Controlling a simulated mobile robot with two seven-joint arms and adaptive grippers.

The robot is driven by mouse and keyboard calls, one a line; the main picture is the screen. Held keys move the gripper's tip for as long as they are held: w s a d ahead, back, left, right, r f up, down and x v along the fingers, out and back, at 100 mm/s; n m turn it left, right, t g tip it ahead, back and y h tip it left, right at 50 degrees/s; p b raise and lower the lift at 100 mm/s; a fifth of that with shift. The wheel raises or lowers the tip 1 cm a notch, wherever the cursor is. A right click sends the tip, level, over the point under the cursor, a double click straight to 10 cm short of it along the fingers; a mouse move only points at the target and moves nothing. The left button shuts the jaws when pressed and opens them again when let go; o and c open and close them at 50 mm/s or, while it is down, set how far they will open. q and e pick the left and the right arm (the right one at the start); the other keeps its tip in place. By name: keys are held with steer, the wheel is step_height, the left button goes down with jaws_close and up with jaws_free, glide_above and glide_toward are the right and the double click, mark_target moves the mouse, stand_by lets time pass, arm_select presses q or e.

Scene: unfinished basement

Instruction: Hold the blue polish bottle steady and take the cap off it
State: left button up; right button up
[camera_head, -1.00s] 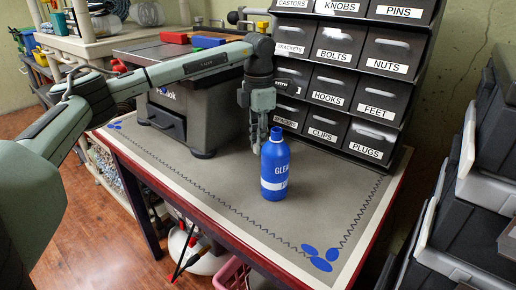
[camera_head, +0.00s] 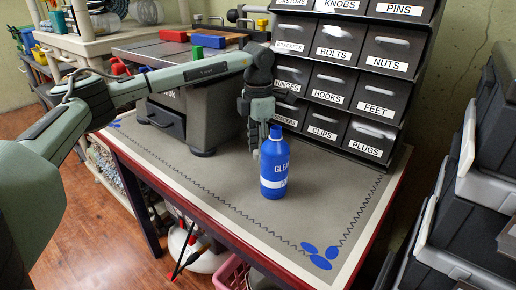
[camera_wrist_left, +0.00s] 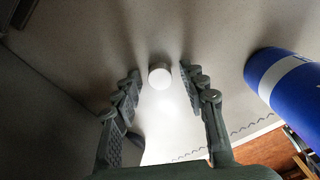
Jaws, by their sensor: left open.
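The blue polish bottle (camera_head: 274,172) stands upright on the grey mat, near the middle of the workbench. It has a white band and a narrow blue top; I cannot tell whether that top is a cap. In the left wrist view its lower body (camera_wrist_left: 292,88) shows at the right, outside the fingers. My left gripper (camera_head: 258,150) points down just behind and left of the bottle. In the left wrist view the gripper (camera_wrist_left: 160,82) is open, with a small white round thing (camera_wrist_left: 160,75), perhaps a cap, between its fingertips. My right gripper is not in view.
A rack of labelled drawers (camera_head: 340,85) stands close behind the bottle. A grey machine (camera_head: 195,115) is at the back left. Dark stacked bins (camera_head: 480,190) are at the right. The mat (camera_head: 215,180) is clear in front and left of the bottle.

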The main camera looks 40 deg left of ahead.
arm_select(q)
step_height(320, 180, up, 12)
steer(key=shift+r, duration=0.15)
stand_by(0.3)
steer(key=shift+s, duration=0.1)
